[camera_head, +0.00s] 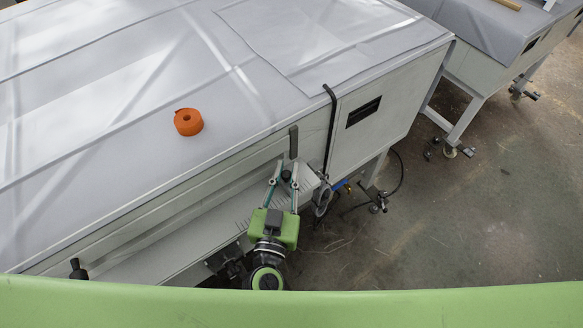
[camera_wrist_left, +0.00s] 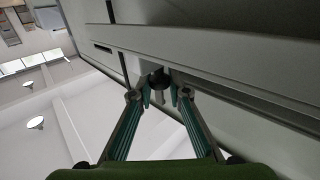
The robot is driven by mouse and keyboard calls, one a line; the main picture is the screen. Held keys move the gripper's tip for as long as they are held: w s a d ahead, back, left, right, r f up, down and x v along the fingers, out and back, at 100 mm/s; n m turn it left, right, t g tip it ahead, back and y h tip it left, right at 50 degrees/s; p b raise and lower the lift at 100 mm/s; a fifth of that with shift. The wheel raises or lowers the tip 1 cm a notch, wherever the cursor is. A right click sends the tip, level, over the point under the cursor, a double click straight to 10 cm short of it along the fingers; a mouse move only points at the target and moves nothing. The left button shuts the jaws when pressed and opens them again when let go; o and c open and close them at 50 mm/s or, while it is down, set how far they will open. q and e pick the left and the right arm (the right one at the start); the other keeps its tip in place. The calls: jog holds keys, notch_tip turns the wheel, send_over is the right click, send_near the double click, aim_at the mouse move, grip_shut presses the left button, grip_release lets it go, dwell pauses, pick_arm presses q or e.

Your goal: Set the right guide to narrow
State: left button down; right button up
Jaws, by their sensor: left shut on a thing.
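The right guide's dark knob (camera_head: 286,174) is at the right end of the pale ledge along the machine's front. My left gripper (camera_head: 284,177) is shut on this knob, with one finger on each side of it. In the left wrist view the dark round knob (camera_wrist_left: 157,79) shows between the two fingertips of my left gripper (camera_wrist_left: 160,95), and a lighter stem hangs below it. The fingers partly hide the guide, and its setting cannot be read. My right gripper is not in view.
A second dark knob (camera_head: 77,269) stands at the left of the ledge (camera_head: 150,262). An upright dark handle (camera_head: 293,142) is just behind my gripper. Open floor (camera_head: 470,225) is to the right.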

pick_arm(q)
jog(key=s+a+p, duration=0.1)
jog(key=s+a, duration=0.1)
jog(key=a, duration=0.1)
jog(key=s+a+p, duration=0.1)
jog(key=s+a, duration=0.2)
jog(key=s+a+p, duration=0.1)
jog(key=s+a, duration=0.1)
jog(key=a, duration=0.2)
jog(key=shift+s, duration=0.15)
jog(key=shift+s+a, duration=0.3)
jog(key=shift+a, duration=0.2)
jog(key=c, duration=2)
grip_release()
jog(key=shift+o, duration=0.4)
jog(key=shift+s+a, duration=0.15)
